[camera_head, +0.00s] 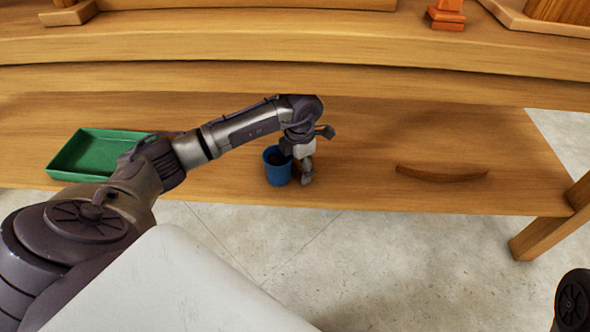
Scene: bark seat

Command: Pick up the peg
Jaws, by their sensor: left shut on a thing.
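My left gripper (298,165) points down over the front part of the wooden bench top, just right of a small blue cup (278,168). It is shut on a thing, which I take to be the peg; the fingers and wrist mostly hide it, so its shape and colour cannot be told. One finger overlaps the cup's right side; whether it touches the cup is unclear. The cup stands upright with a dark inside. My right gripper is out of view.
A green tray (62,178) sits at the left of the wooden bench top (370,190). A curved brown wooden piece (442,175) lies to the right. Orange blocks (446,16) stand on the raised back ledge. The bench top right of the gripper is mostly clear.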

